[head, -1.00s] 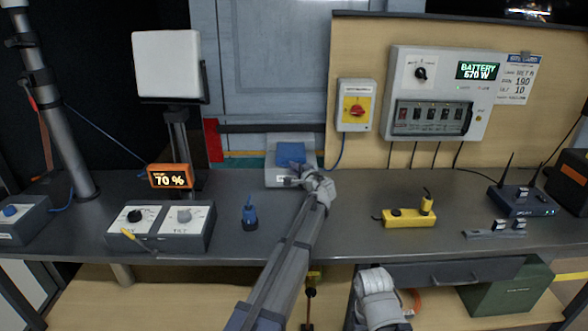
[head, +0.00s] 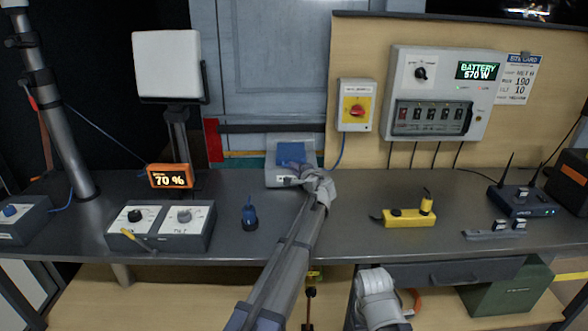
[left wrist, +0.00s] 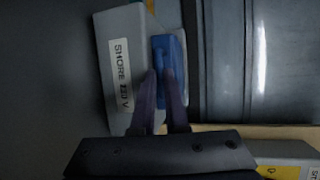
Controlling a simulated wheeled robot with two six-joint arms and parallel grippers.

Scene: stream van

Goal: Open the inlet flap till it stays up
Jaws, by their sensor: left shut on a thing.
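The shore inlet is a sloped grey box (head: 276,181) at the back edge of the bench, with a blue flap (head: 285,150) on its face. In the left wrist view, the box (left wrist: 118,45) carries a "SHORE 220 V" label, and the blue flap (left wrist: 178,50) lies between my fingertips. My left gripper (head: 295,165) is shut on the flap, its purple fingers covering part of it; it also shows in the left wrist view (left wrist: 163,88). I cannot tell how far the flap is raised. My right gripper is not in view.
A yellow device (head: 405,218) lies to the right. The bench (head: 340,215) between is clear.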

